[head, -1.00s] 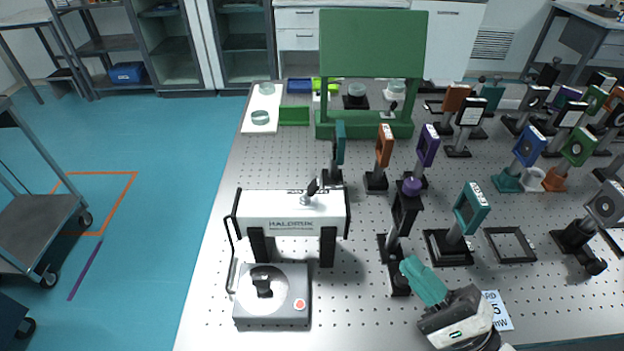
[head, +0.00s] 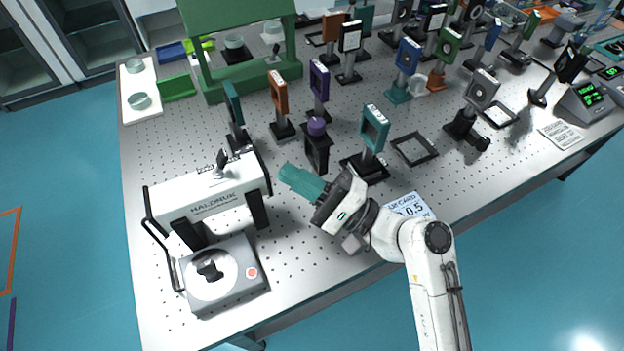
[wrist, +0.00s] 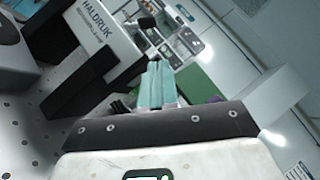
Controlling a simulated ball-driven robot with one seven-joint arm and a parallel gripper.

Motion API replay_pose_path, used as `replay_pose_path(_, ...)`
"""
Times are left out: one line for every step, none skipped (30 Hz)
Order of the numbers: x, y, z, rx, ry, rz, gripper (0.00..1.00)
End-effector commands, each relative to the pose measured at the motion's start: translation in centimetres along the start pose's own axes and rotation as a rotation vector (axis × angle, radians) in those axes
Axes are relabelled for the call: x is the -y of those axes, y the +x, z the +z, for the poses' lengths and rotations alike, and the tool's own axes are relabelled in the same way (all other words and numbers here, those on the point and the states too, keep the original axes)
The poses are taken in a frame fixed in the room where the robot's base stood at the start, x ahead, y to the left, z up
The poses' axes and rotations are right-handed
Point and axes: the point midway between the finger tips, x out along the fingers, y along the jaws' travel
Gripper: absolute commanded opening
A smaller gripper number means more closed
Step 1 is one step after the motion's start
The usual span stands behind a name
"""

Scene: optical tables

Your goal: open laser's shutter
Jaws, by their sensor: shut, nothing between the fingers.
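The laser is a white box marked HALDRUK (head: 207,190) on black legs, near the table's front left corner; part of it also shows at upper left in the wrist view (wrist: 98,30). A small black lever (head: 222,160) stands on its top; I cannot tell whether it is the shutter or how it is set. My gripper (head: 287,174) has teal fingers pressed together and holds nothing. In the head view its tips are just right of the laser's right end, apart from the lever. The fingers also show in the wrist view (wrist: 155,75).
A grey box with a black knob (head: 210,270) and red button stands before the laser. A black post with a purple cap (head: 316,126) and a teal-framed mount (head: 374,128) stand close to my gripper. Perforated table is clear in front.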

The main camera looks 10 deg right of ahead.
Motion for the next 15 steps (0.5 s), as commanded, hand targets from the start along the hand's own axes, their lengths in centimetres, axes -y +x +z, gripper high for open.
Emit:
replay_pose_path(0.3,1.3,0.1,0.003,0.000,0.001,0.00)
replay_pose_path(0.3,1.9,0.1,0.003,0.000,0.001,0.00)
replay_pose_path(0.3,2.7,0.2,0.003,0.000,0.001,0.00)
replay_pose_path(0.2,3.2,0.2,0.004,0.001,0.001,0.00)
replay_pose_path(0.3,3.8,0.1,0.003,0.000,0.000,0.00)
replay_pose_path(0.2,4.5,0.1,0.002,0.000,0.001,0.00)
replay_pose_path(0.2,4.9,0.4,0.002,0.000,0.002,0.00)
replay_pose_path(0.3,5.2,0.9,0.001,0.001,0.002,0.00)
replay_pose_path(0.2,5.6,1.3,0.002,0.001,0.002,0.00)
replay_pose_path(0.2,5.8,1.6,0.001,0.001,0.002,0.00)
replay_pose_path(0.2,6.1,1.8,0.000,0.000,0.001,0.00)
replay_pose_path(0.2,6.3,2.1,0.000,0.000,0.001,0.00)
replay_pose_path(0.2,6.5,2.2,0.001,0.000,0.001,0.00)
replay_pose_path(0.1,6.7,2.4,0.000,0.000,0.001,0.00)
replay_pose_path(0.1,6.8,2.6,0.000,-0.001,0.001,0.00)
